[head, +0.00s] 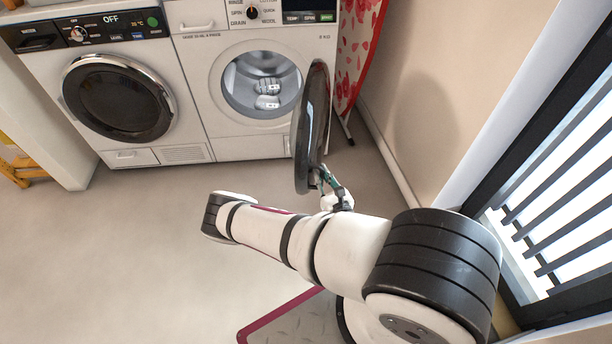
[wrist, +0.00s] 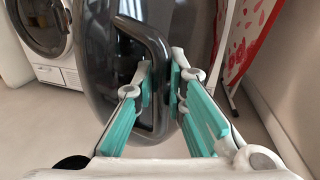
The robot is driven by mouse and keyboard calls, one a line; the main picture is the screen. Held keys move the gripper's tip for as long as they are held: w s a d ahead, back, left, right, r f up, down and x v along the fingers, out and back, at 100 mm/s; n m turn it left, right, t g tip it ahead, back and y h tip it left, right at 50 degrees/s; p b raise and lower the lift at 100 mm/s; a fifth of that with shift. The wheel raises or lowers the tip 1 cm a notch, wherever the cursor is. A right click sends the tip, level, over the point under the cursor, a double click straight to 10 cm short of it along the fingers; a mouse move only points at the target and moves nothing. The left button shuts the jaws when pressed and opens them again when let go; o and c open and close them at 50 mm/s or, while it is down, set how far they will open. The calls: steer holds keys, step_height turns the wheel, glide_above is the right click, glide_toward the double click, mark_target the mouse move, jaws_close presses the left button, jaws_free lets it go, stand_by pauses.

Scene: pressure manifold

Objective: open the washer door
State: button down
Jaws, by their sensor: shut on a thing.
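The white washer (head: 224,90) stands on the right of the two machines in the head view. Its dark round door (head: 312,125) is swung wide out from the front, seen nearly edge-on. The round opening and drum (head: 262,85) are exposed. My gripper (head: 328,183) is at the door's lower free edge. In the wrist view my gripper (wrist: 160,90) has its teal-padded fingers shut on the dark door handle (wrist: 158,60), a bent bar on the door (wrist: 97,60). The far finger contact is partly hidden by the handle.
A second machine with a closed dark door (head: 118,98) stands to the left. A red-patterned ironing board (head: 357,50) leans by the right wall. A slatted black frame (head: 560,190) is at far right. The floor (head: 120,250) at left is clear.

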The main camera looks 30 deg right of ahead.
steer(key=shift+s+d+r+y+b, duration=0.1)
steer(key=shift+d+y+b, duration=0.1)
steer(key=shift+d, duration=0.25)
steer(key=shift+s+d+r+y+b, duration=0.1)
steer(key=shift+d+b, duration=0.05)
steer(key=shift+d, duration=0.25)
steer(key=c, duration=1.8)
jaws_free()
steer(key=shift+c, duration=0.2)
steer(key=shift+s+a, duration=0.1)
